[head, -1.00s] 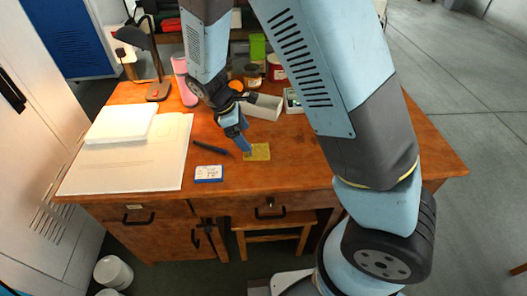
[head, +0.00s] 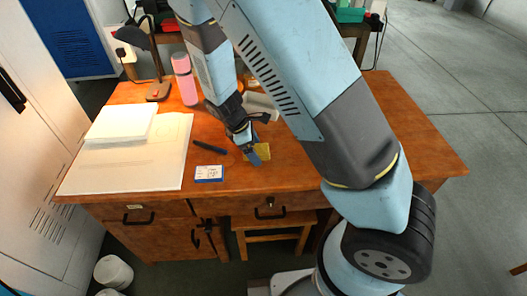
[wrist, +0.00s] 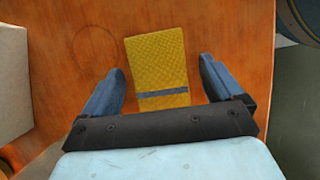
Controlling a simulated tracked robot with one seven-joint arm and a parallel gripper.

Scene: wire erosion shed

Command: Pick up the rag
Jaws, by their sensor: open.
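The rag is a flat yellow rectangle (wrist: 156,62) with one grey stripe, lying on the wooden desk (wrist: 55,75). In the wrist view it lies between and ahead of the two blue fingers of my gripper (wrist: 160,90). The fingers are spread apart with a gap on each side of the rag, and hold nothing.
A dark pen (head: 210,146) and a blue-and-white box (head: 209,173) lie left of the rag. A pale board (head: 120,172), a pink bottle (head: 184,80) and a desk lamp (head: 158,88) stand further left. The desk's right side looks clear.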

